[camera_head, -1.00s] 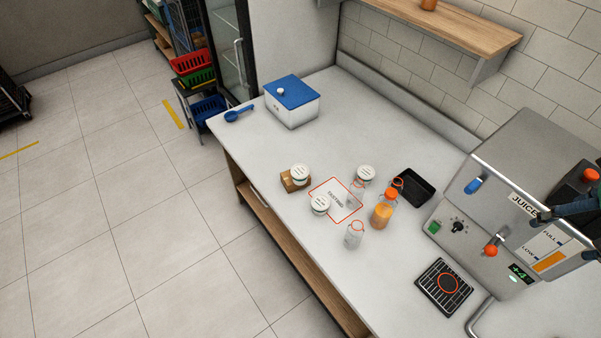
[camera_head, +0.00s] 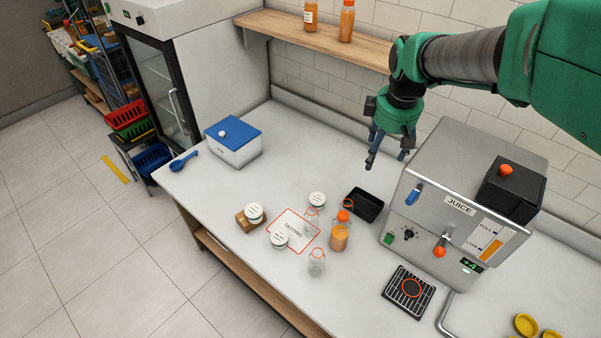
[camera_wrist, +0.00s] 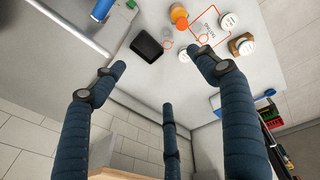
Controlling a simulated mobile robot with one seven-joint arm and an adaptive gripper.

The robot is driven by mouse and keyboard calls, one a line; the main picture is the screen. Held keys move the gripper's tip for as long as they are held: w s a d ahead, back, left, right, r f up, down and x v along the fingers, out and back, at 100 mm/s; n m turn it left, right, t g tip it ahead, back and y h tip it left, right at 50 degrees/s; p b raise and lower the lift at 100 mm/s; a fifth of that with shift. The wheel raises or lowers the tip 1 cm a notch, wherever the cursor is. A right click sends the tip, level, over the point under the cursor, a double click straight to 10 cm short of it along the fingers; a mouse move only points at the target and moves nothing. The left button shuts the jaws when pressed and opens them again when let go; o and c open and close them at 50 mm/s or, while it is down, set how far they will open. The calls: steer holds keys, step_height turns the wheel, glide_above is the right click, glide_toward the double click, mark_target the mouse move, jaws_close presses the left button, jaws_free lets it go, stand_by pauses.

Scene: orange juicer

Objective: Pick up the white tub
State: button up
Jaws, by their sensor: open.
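Three small round white tubs with labelled lids are on the counter in the head view. One tub (camera_head: 279,239) stands at the left edge of the tasting mat (camera_head: 292,246). One tub (camera_head: 317,200) stands behind the mat. They also show at the top of the wrist view, one tub (camera_wrist: 228,20) clearly. My gripper (camera_head: 386,158) is open and empty, high above the back of the counter, right of and apart from the tubs. Its spread fingers (camera_wrist: 160,76) show in the wrist view.
An orange juice bottle (camera_head: 339,237) and clear bottles (camera_head: 316,264) stand near the tubs. A black tray (camera_head: 364,204) lies behind them. The juicer (camera_head: 440,180) stands right. A white box with blue lid (camera_head: 234,150) stands left. A wooden shelf (camera_head: 320,38) is on the wall.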

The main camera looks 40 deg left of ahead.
steer(key=s+a+f+n+p, duration=0.1)
steer(key=s+a+f+n, duration=0.2)
steer(key=a+f, duration=0.5)
steer(key=s+a+f+n+g+p, duration=0.1)
steer(key=s+a+f+n+p, duration=0.2)
steer(key=a, duration=0.8)
steer(key=s+a+f+n, duration=0.3)
steer(key=a+f, duration=0.4)
steer(key=a, duration=0.3)
steer(key=s+a+f+n+h+p, duration=0.1)
steer(key=s+a+f+n, duration=0.1)
steer(key=s+a+f, duration=0.6)
steer(key=shift+s+a+f+n+g, duration=0.25)
steer(key=shift+f+n+g, duration=0.15)
steer(key=shift+f, duration=0.1)
steer(key=p, duration=0.1)
glide_above(253, 210)
steer(key=shift+a+f, duration=0.2)
steer(key=shift+f, duration=3.95)
steer(key=shift+f, duration=0.1)
steer(key=shift+d+f+p, duration=0.1)
steer(key=shift+f+p, duration=0.45)
steer(key=shift+f, duration=2)
